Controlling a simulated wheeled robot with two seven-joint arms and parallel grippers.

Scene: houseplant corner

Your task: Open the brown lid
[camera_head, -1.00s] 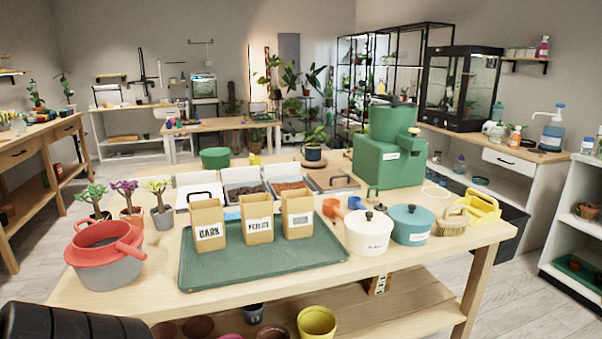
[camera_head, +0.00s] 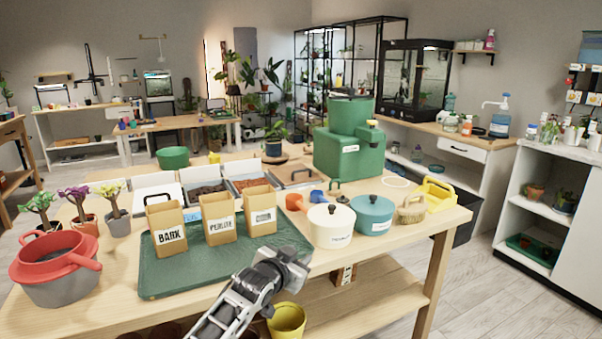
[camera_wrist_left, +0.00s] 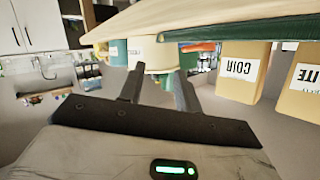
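The brown lid (camera_head: 297,181) with a dark handle lies flat on the rightmost bin of the row at the back of the near table, left of the green machine. It looks closed. My left gripper (camera_head: 290,262) is in front of the table's front edge, below and well short of the lid, with the cream pot (camera_head: 329,228) and the green tray between. The left wrist view shows its two fingers (camera_wrist_left: 158,73) apart with nothing between them; the cream pot (camera_wrist_left: 151,55) is beyond. The lid is not visible there. My right gripper is out of view.
Cardboard boxes stand on the green tray (camera_head: 160,284). The green machine (camera_head: 347,150) rises right of the lid. An orange scoop (camera_head: 293,201) lies before it.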

